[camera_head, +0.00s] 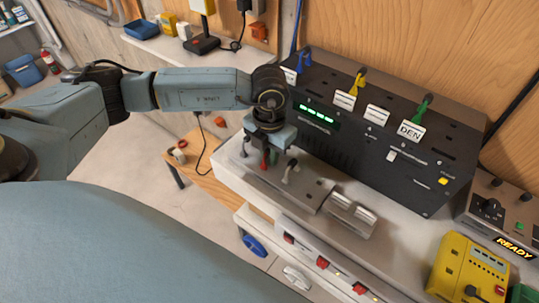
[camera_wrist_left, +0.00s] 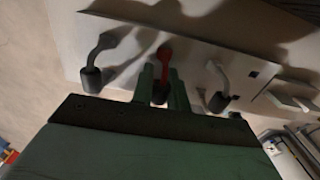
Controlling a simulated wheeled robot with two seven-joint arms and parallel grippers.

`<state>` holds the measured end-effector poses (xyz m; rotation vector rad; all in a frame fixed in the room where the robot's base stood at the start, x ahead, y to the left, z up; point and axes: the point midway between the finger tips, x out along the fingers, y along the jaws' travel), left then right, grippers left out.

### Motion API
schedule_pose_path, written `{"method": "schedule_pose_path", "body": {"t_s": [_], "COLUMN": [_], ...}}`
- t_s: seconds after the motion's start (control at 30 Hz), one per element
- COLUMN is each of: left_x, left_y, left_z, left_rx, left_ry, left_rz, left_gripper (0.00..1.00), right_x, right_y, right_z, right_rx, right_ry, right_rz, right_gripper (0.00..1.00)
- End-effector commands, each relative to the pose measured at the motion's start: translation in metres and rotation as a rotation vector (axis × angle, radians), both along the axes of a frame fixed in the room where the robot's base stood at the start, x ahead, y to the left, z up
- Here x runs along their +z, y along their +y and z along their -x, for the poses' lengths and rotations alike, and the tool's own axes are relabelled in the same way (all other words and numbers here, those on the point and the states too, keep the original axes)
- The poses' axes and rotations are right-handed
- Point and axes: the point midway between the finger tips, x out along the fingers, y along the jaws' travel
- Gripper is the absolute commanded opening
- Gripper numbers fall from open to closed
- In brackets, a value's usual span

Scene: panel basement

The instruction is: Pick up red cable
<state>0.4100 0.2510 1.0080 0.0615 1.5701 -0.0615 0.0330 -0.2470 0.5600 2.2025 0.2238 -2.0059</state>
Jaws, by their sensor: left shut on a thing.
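The red cable (camera_head: 264,163) stands on the grey plate on the bench, in front of the black panel. My left gripper (camera_head: 266,150) comes down over it from above. In the left wrist view, its two narrow fingers (camera_wrist_left: 160,88) are shut on the dark plug end of the red cable (camera_wrist_left: 164,58). The red cable's other end bends away toward the plate, and a shadow lies beside it. I cannot tell whether it is clear of the plate. My right gripper is in neither view.
A grey cable (camera_wrist_left: 100,55) and another grey cable (camera_wrist_left: 219,85) flank the red one closely. The black panel (camera_head: 380,130) stands behind, with blue, yellow and green cables. A metal block (camera_head: 349,213) is to the right, and a yellow device (camera_head: 468,272) farther right.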

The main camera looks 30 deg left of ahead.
Motion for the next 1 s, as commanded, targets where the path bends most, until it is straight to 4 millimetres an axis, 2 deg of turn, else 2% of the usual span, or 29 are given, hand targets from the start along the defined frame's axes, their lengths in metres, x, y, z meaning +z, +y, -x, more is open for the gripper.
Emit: {"method": "schedule_pose_path", "body": {"t_s": [0.23, 0.37, 0.7, 0.83, 1.0], "left_x": [0.001, 0.010, 0.075, 0.092, 0.100], "left_y": [0.000, 0.000, 0.000, 0.000, 0.000], "left_z": [0.000, -0.001, -0.001, -0.001, 0.000], "left_rx": [0.000, 0.000, -0.001, 0.000, 0.000], "left_ry": [-0.001, -0.002, -0.005, -0.003, 0.000], "left_rz": [0.000, 0.001, 0.000, 0.000, 0.000], "left_gripper": [0.00, 0.00, 0.00, 0.00, 0.00], "right_x": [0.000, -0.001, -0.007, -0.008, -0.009], "right_y": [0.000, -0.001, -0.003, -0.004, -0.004], "right_z": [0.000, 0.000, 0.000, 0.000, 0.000], "right_rx": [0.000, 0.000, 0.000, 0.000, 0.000], "right_ry": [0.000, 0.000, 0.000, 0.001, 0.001], "right_rz": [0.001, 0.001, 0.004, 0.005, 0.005], "right_gripper": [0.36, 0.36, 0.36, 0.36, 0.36]}}
